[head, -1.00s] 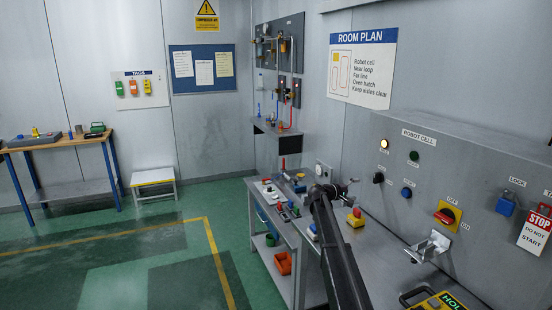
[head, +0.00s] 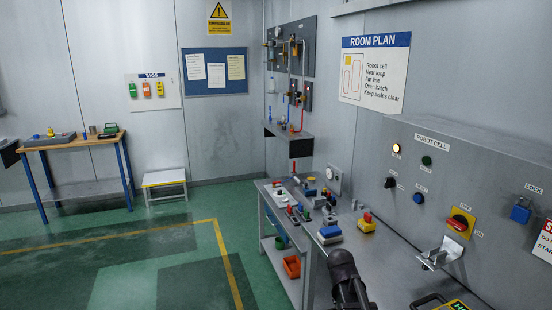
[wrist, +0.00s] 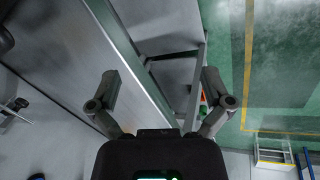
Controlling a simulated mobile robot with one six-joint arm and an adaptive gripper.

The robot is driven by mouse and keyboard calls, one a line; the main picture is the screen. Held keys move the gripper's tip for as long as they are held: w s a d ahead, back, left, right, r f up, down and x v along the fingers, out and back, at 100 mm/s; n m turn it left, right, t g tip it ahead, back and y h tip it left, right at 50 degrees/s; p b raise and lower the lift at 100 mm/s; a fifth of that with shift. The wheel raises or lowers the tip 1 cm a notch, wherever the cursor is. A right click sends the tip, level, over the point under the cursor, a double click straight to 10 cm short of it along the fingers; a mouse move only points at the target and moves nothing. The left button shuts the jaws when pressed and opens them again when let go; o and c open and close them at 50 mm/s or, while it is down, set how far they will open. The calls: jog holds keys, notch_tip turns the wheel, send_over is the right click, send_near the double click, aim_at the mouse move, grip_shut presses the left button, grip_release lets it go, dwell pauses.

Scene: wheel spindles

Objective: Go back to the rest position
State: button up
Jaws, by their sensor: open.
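My gripper (wrist: 160,80) shows in the wrist view with its two dark fingers spread wide apart and nothing between them. Beyond the fingers lie a grey bench edge, its legs and the green floor. In the head view a dark part of my arm (head: 347,277) stands at the bottom centre, in front of the grey bench (head: 385,265). The gripper's fingers cannot be made out in that view.
The bench holds a blue-and-grey block (head: 329,234), a yellow-and-red block (head: 366,224) and several small parts. A wall panel with a red-and-yellow switch (head: 460,223) stands at right. A wooden-top table (head: 75,143) stands at far left. The green floor (head: 140,270) is open.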

jog(key=s+a+y, duration=0.3)
jog(key=s+a, duration=0.3)
jog(key=s, duration=0.4)
jog(key=shift+f+g, duration=0.4)
jog(key=shift+d, duration=0.15)
dwell(0.5)
